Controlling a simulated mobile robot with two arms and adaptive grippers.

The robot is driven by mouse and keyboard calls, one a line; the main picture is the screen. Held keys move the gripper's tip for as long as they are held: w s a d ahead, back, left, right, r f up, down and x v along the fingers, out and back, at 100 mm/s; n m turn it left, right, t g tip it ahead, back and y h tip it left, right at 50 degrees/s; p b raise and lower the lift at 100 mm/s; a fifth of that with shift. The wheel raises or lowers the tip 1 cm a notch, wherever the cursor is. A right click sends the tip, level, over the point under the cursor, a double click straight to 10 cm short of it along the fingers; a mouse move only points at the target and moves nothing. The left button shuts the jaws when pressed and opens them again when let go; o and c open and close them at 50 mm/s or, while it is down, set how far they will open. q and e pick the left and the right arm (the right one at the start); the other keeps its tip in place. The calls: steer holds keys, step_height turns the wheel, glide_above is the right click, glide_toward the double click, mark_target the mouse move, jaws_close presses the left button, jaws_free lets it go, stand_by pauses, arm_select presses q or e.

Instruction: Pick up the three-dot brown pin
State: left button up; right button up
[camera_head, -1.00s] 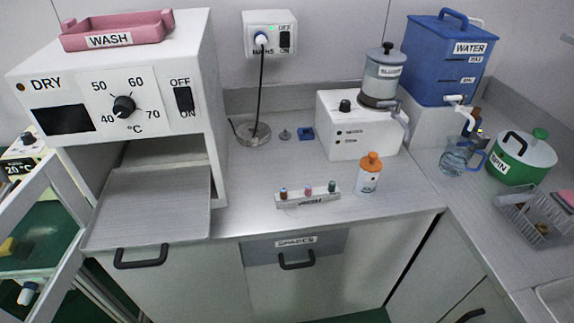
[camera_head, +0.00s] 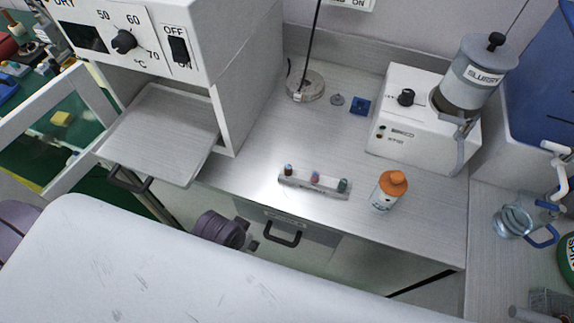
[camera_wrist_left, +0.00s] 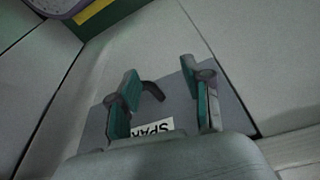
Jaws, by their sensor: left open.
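A pale rack (camera_head: 313,190) stands near the front edge of the counter and holds three small pins. The left one is a brownish pin (camera_head: 288,170), the middle a pink-red pin (camera_head: 315,177), the right a dark green pin (camera_head: 343,185). Their dots are too small to read. In the left wrist view my left gripper (camera_wrist_left: 162,78) is open and empty, its teal-padded fingers apart before the grey SPARES drawer front (camera_wrist_left: 95,130). It is below counter height, away from the pins. I cannot make out its fingers in the head view. My right gripper is not in view.
An orange-capped bottle (camera_head: 385,195) stands right of the rack. The slurry machine (camera_head: 395,140) is behind it. The DRY oven (camera_head: 185,75) has its tray (camera_head: 160,140) pulled out at left. The drawer handle (camera_head: 282,236) juts out below the counter. Counter behind the rack is clear.

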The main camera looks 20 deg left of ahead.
arm_select(q)
steer(key=w+d+r+m+h, duration=0.1)
steer(key=w+d+r+m, duration=0.25)
steer(key=r, duration=0.35)
steer(key=w+d+r+m+h+p, duration=0.1)
steer(key=w+d+r+m, duration=0.2)
steer(key=d+r, duration=0.25)
steer(key=w+d+r+m+h, duration=0.1)
steer(key=w+d+r+m, duration=0.2)
steer(key=r, duration=0.4)
steer(key=w+a+r+m+g+y, duration=0.3)
steer(key=w+a+r+m+y, duration=0.1)
steer(key=w+a+r+m, duration=0.25)
glide_above(288, 167)
steer(key=shift+n, duration=0.3)
step_height(288, 167, down, 8)
steer(key=shift+s+a+r+p, duration=0.1)
steer(key=shift+s+r+p, duration=0.1)
steer(key=shift+p, duration=0.2)
steer(key=shift+w+f+p, duration=0.2)
steer(key=shift+f+p, duration=0.35)
steer(key=shift+f, duration=2.1)
jaws_close()
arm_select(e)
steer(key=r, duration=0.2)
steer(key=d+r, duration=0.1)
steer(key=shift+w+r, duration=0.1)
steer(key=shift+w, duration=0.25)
